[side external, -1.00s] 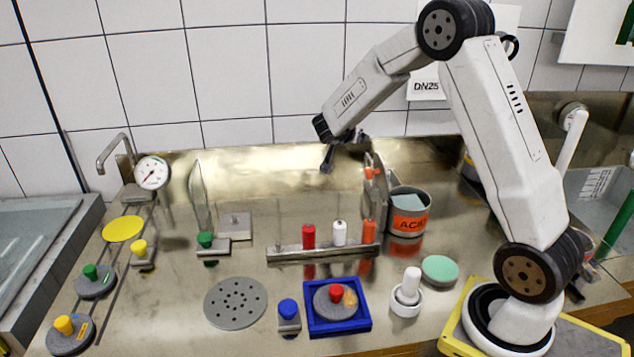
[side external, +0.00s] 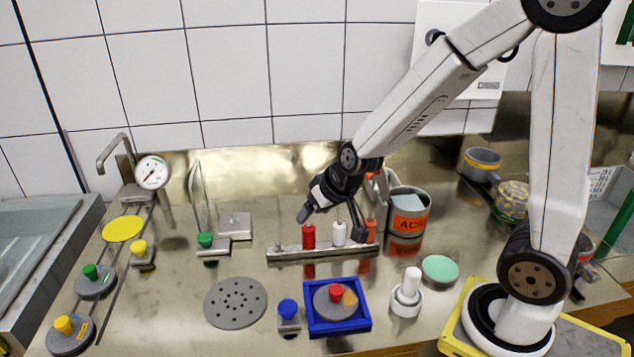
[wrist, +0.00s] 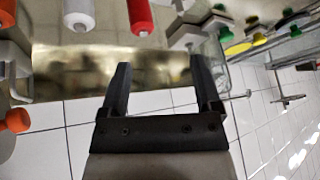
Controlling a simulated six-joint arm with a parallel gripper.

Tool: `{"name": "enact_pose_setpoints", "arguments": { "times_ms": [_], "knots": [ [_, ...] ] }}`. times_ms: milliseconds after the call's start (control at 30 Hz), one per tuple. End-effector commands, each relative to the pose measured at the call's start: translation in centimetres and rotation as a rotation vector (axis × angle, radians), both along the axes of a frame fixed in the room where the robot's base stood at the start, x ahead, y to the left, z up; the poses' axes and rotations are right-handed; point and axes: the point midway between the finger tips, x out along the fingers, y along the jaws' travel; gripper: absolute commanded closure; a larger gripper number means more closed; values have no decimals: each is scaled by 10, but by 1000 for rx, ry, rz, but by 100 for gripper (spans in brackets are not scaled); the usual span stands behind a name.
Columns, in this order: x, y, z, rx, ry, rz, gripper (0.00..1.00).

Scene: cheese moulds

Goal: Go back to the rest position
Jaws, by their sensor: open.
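My gripper (side external: 332,224) hangs over the back part of the metal counter, just behind or above the rail with the coloured handles. Its two fingers are spread apart with nothing between them. In the wrist view my gripper (wrist: 161,68) also shows an empty gap, with the tiled wall and the counter beyond it. The red handle (side external: 308,236), white handle (side external: 339,233) and orange handle (side external: 371,230) stand upright on the metal rail (side external: 290,253), below the fingers. I cannot tell the exact height between fingers and handles.
A tin with an orange label (side external: 408,224) stands right of my gripper. In front are a blue tray (side external: 338,326) holding a red-knobbed disc, a blue-knobbed weight (side external: 288,312), a white plunger (side external: 410,285) and a perforated grey disc (side external: 236,303). A gauge (side external: 152,173) stands at the back left.

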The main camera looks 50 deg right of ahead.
Motion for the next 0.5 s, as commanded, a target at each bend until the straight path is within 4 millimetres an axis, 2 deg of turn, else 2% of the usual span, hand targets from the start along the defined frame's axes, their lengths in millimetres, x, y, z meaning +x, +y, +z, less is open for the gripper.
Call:
{"name": "enact_pose_setpoints", "arguments": {
  "times_ms": [33, 100, 200, 333, 500],
  "knots": [
    [-17, 7, -4, -5, 52, 46, 19],
    [-39, 14, -10, -19, 124, 99, 19],
    [-66, 18, -17, -43, 210, 155, 19],
    [-89, 19, -22, -69, 283, 197, 19],
    [-99, 18, -24, -83, 316, 216, 19]
  ]
}}
